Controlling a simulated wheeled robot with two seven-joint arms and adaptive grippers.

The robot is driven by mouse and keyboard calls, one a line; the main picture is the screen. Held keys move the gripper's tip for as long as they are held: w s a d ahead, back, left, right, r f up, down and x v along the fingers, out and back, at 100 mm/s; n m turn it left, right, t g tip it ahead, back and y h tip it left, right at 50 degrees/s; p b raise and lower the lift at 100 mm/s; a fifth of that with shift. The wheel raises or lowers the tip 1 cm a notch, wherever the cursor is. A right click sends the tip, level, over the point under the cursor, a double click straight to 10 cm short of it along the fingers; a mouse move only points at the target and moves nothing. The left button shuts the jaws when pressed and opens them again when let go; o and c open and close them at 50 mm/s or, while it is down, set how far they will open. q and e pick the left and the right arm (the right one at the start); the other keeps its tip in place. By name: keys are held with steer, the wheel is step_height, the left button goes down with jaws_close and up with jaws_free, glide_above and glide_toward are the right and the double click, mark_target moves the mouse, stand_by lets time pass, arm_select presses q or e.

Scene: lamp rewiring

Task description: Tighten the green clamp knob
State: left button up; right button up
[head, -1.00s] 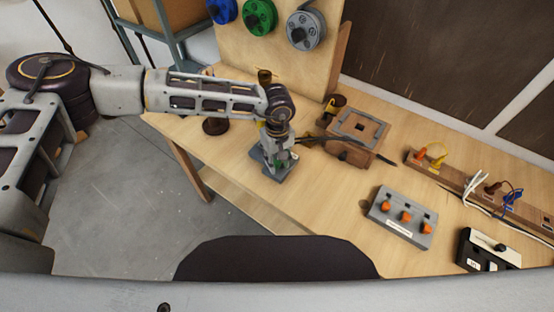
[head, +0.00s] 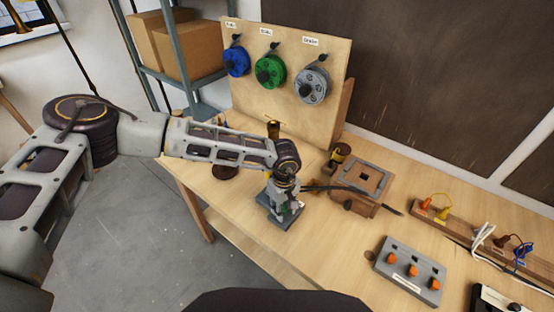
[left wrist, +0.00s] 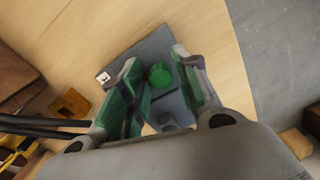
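The green clamp knob (left wrist: 159,76) is a round green disc on a grey base plate (left wrist: 152,48) in the left wrist view. My left gripper (left wrist: 155,63) has its two fingers apart, one on each side of the knob, with gaps visible between fingers and knob. In the head view my left gripper (head: 283,196) points down over the grey base plate (head: 275,220) near the table's front left edge, and it mostly hides the knob there. My right gripper is in neither view.
A wooden block fixture (head: 360,185) with dark cables stands right of the gripper. A grey box with orange knobs (head: 409,273) lies further right. A pegboard with blue, green and grey spools (head: 311,85) stands behind. Bare table (head: 330,250) lies in front.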

arm_select(q)
steer(key=shift+r+n+p, duration=0.1)
steer(key=shift+n+p, duration=1.3)
steer(key=shift+p, duration=0.45)
step_height(320, 180, up, 19)
steer(key=a+m+y+b, duration=0.1)
steer(key=a+m+b, duration=0.1)
steer(key=m+b, duration=0.3)
steer(key=shift+w+t+y+b, duration=0.25)
steer(key=shift+t+y+b, duration=0.05)
steer(key=shift+b, duration=0.15)
steer(key=shift+r, duration=0.1)
